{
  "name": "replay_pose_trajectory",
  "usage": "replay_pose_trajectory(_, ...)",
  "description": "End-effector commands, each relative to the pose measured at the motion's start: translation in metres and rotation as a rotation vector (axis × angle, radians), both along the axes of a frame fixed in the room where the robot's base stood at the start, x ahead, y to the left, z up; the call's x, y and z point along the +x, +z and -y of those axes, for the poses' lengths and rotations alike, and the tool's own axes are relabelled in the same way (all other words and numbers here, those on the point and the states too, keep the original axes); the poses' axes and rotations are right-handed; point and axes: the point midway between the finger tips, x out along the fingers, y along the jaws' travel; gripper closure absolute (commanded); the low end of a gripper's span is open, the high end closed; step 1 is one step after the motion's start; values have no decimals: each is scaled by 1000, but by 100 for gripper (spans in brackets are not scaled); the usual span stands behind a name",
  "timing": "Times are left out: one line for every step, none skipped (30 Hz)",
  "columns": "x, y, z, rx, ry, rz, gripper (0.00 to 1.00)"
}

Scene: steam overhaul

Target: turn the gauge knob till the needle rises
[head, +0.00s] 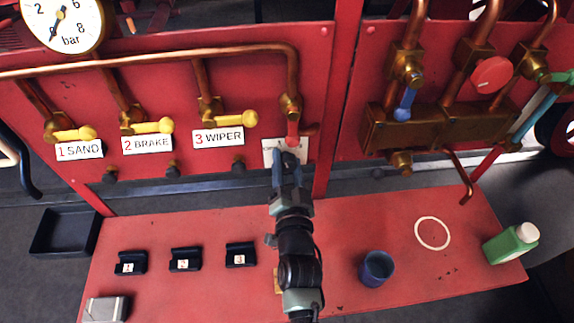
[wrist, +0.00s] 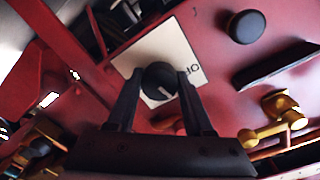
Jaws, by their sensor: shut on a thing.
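The gauge (head: 68,40) is at the top left of the head view, a white dial marked in bar, cut off by the frame. Its dark needle points to the lower left. The gauge knob (wrist: 159,80) is round and black with a white mark, on a white label plate (wrist: 181,50) with the letters "OF" visible. In the head view this plate (head: 269,153) is partly covered by my gripper (head: 288,160), which hides the knob there. In the wrist view my gripper's fingers (wrist: 160,88) stand on both sides of the knob, shut on it.
A red-handled valve (head: 292,132) sits just above the plate. Yellow levers (head: 152,127) are to the left. A blue lever (head: 405,104) and red wheel (head: 492,74) are to the right. The shelf below bears a blue cup (head: 376,268) and green bottle (head: 508,244).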

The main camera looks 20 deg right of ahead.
Motion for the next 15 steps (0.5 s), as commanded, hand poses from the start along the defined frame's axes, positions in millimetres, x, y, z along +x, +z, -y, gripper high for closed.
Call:
replay_pose_trajectory(-1, -1, 2, 45, -3, 13, 100)
replay_pose_trajectory(-1, -1, 1, 71, -3, 20, 100)
replay_pose_trajectory(-1, -1, 2, 109, -3, 31, 100)
replay_pose_trajectory(-1, -1, 1, 134, -3, 38, 100)
replay_pose_trajectory(-1, -1, 1, 161, -3, 45, 100)
replay_pose_trajectory(-1, -1, 1, 195, -3, 55, 100)
replay_pose_trajectory(-1, -1, 1, 220, -3, 62, 100)
replay_pose_trajectory(-1, -1, 1, 245, -3, 69, 100)
replay_pose_trajectory(-1, -1, 1, 276, -2, 77, 100)
replay_pose_trajectory(-1, -1, 1, 297, -2, 84, 100)
replay_pose_trajectory(-1, -1, 1, 320, -2, 90, 100)
replay_pose_trajectory(-1, -1, 1, 347, -2, 98, 100)
replay_pose_trajectory(-1, -1, 1, 367, -3, 104, 100)
replay_pose_trajectory(-1, -1, 1, 385, -2, 110, 100)
replay_pose_trajectory(-1, -1, 1, 408, -2, 116, 100)
